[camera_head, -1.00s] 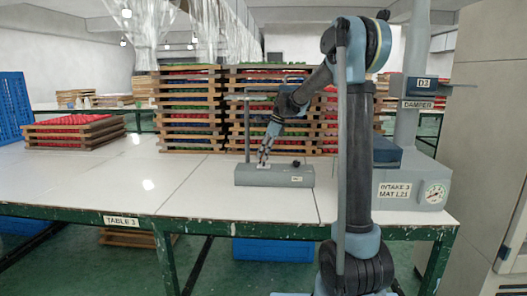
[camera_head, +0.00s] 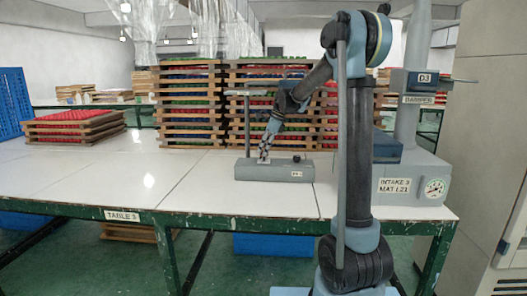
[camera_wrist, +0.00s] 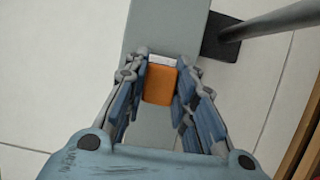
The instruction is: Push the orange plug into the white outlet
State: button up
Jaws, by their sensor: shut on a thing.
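My gripper (camera_wrist: 161,88) is shut on the orange plug (camera_wrist: 159,87), with the linked fingers on either side of it. The white outlet (camera_wrist: 159,60) shows as a pale strip at the plug's far edge in the wrist view. It sits on a long grey block (camera_head: 290,174) on the table. In the head view my gripper (camera_head: 264,155) points down at the left half of that block. The plug is too small to make out there. The fingers and plug hide part of the outlet, so I cannot tell how deep the plug sits.
A thin post (camera_head: 247,125) with a crossbar stands by the block, on a dark foot (camera_wrist: 221,42). Stacked wooden trays (camera_head: 188,110) stand behind. A grey damper unit (camera_head: 412,180) is at the right.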

jog(key=shift+f, duration=1.15)
dwell(0.9)
jog(key=o, duration=1.1)
jog(key=shift+c, duration=0.2)
jog(key=shift+o, duration=0.6)
jog(key=o, duration=0.4)
jog(key=shift+c, duration=0.2)
jog(key=shift+r, duration=0.1)
jog(key=shift+r, duration=2.9)
